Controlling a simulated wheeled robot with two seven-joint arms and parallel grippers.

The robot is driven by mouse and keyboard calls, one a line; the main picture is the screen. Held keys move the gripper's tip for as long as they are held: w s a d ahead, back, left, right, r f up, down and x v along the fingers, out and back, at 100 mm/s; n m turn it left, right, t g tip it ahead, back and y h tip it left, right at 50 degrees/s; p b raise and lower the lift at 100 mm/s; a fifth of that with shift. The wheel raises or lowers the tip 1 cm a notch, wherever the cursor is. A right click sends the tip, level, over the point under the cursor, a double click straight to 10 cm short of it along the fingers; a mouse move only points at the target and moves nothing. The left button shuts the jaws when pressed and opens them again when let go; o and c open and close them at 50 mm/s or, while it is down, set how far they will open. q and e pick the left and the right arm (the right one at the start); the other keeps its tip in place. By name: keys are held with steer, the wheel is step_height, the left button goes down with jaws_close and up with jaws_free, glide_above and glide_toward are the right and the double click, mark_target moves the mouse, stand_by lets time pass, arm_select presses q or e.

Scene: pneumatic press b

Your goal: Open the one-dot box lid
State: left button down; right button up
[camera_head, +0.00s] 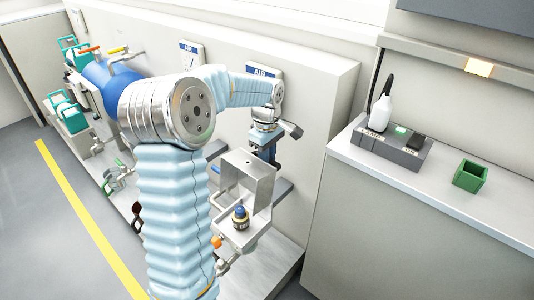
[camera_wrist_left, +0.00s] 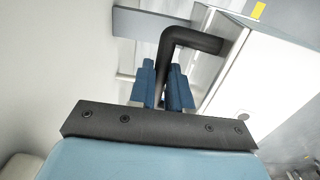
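A grey metal box (camera_head: 252,178) stands on the bench by the wall in the head view. One of its panels seems to stand up, but I cannot tell clearly which part is the lid. No dot marking is readable there. My left gripper (camera_head: 264,152) is just behind the box's upper edge, partly hidden. In the left wrist view, the blue fingers (camera_wrist_left: 160,88) are close together on either side of a black bent handle (camera_wrist_left: 200,40). The handle joins a pale box face (camera_wrist_left: 265,75) with one grey dot. My right gripper is not in view.
A dark-topped knob (camera_head: 240,215) sits on a metal plate in front of the box. A blue cylinder (camera_head: 98,85) and teal parts are at the left. The floor at left is clear.

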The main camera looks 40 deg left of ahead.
arm_select(q)
steer(key=shift+w+d+f, duration=0.1)
steer(key=shift+w+d, duration=0.05)
steer(key=shift+w, duration=0.35)
steer(key=shift+w+d+f, duration=0.1)
steer(key=shift+w+d, duration=0.05)
steer(key=shift+w, duration=0.3)
steer(key=c, duration=1.1)
jaws_free()
steer(key=shift+w, duration=0.1)
steer(key=shift+f, duration=0.1)
step_height(320, 180, up, 14)
steer(key=s+p, duration=0.1)
steer(key=shift+a, duration=0.2)
steer(key=shift+s+f, duration=0.1)
